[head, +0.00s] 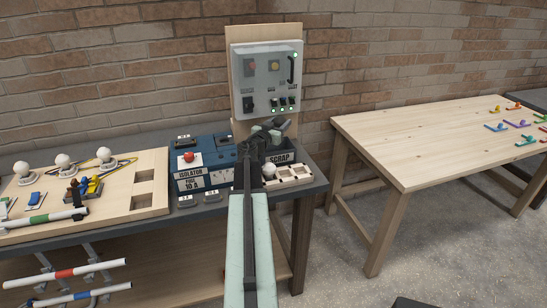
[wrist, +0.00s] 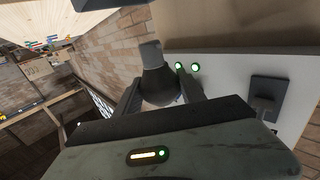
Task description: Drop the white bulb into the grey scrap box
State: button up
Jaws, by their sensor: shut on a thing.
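My gripper (wrist: 161,97) is shut on a bulb (wrist: 153,77) in the wrist view. The bulb has a grey cap, a dark neck and a paler part between the fingers. In the head view my gripper (head: 268,134) is raised in front of the control panel, above the scrap box (head: 281,157), and the held bulb is hard to make out. The scrap box is dark grey, with a white SCRAP label, and is partly hidden by my arm. The held bulb is above the box and apart from it.
The blue isolator (head: 204,165) is left of my arm. The control panel (head: 271,78) stands behind. A board (head: 150,195) with several white bulbs lies left. A wooden table (head: 420,130) stands right.

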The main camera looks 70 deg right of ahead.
notch_tip(320, 180, down, 4)
jog(key=b, duration=0.3)
jog(key=shift+f, duration=0.15)
jog(key=o, duration=1.4)
jog(key=a, duration=0.7)
jog(key=shift+w+a, duration=0.35)
jog(key=shift+a, duration=0.05)
jog(key=shift+w, duration=0.1)
